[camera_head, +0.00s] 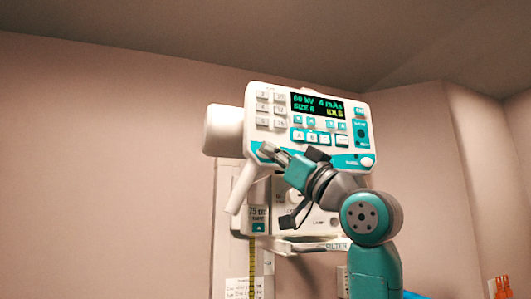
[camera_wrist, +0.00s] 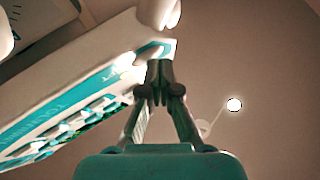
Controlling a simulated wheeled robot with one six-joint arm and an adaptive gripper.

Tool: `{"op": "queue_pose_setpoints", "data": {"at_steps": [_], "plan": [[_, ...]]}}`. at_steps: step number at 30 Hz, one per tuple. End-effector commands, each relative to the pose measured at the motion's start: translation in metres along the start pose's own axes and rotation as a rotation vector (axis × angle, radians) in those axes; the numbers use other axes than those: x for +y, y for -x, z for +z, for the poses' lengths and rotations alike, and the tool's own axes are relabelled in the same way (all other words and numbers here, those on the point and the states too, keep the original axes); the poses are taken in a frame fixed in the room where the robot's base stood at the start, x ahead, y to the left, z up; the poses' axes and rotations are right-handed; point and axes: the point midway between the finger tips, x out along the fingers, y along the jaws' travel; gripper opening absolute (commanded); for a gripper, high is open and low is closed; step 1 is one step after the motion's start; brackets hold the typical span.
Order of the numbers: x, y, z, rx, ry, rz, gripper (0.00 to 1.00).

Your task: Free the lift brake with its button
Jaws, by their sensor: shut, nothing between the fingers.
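The white and teal control panel (camera_head: 283,97) of the X-ray unit is at the middle of the head view, with a lit display (camera_head: 318,105) reading 60 kV, 4 mAs and IDLE. My gripper (camera_head: 266,148) is shut and empty at the panel's lower left edge, over a teal strip there. In the wrist view my gripper's fingertips (camera_wrist: 160,66) are close together beside the panel's corner (camera_wrist: 88,62). A bright white spot (camera_wrist: 125,61) shows on the teal strip next to them. I cannot read which button is the lift brake, nor tell whether the fingertips touch the panel.
A pale handle (camera_head: 241,187) slants down from the panel's left side. A white cylinder (camera_head: 222,131) is behind it. A lower housing (camera_head: 318,220) with a rail (camera_head: 300,246) is beneath, partly behind my arm. Wall space to the left is free.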

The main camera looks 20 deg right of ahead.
Motion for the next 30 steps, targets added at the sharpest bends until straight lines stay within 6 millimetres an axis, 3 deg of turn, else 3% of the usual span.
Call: {"op": "queue_pose_setpoints", "data": {"at_steps": [21, 30], "plan": [[-0.008, 0.012, -0.009, 0.000, 0.001, 0.000, 0.00], [-0.021, 0.028, -0.021, 0.001, 0.001, 0.000, 0.00]]}}
